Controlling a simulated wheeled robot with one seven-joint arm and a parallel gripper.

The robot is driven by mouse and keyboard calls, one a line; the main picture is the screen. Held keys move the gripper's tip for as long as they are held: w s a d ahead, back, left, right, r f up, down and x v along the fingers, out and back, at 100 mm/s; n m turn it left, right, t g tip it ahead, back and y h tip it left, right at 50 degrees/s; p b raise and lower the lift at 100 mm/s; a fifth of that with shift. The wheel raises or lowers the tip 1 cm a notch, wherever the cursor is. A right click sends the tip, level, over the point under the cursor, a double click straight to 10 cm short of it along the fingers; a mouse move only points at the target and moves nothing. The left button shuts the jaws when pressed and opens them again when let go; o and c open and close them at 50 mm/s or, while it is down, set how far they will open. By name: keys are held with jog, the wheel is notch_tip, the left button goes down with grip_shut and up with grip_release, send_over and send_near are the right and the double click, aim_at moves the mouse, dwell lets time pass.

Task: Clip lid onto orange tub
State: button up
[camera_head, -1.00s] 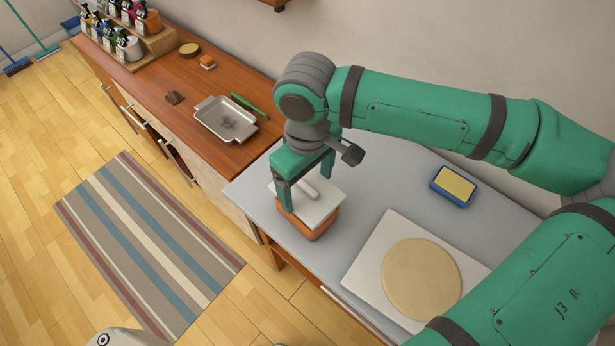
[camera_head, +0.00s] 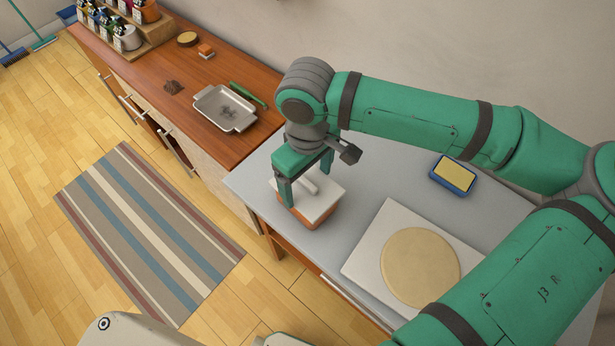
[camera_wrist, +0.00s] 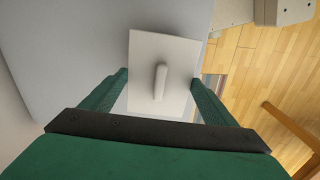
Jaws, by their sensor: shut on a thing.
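The white square lid (camera_head: 322,203) with a bar handle on top lies over the orange tub (camera_head: 302,217), near the left end of the grey counter. My gripper (camera_head: 307,187) points down, with one finger at each of two opposite sides of the lid, shut on it. In the wrist view the lid (camera_wrist: 165,48) sits between my fingers (camera_wrist: 157,82), its handle in the middle and its outline slightly skewed. The tub is hidden under the lid in that view. In the head view only a strip of the tub's side shows, so I cannot tell whether the lid is clipped.
A white board with a round tan disc (camera_head: 420,268) lies to the right on the grey counter (camera_head: 375,185). A blue tray with a yellow block (camera_head: 453,175) is behind it. A metal dish (camera_head: 225,108) and green-handled tool (camera_head: 247,94) are on the wooden counter at left.

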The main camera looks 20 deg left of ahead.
jog(key=shift+f, duration=0.85)
dwell(1.2)
jog(key=o, duration=1)
jog(key=shift+o, duration=0.2)
jog(key=shift+r, duration=0.1)
jog(key=shift+r, duration=3.45)
jog(key=shift+w, duration=0.15)
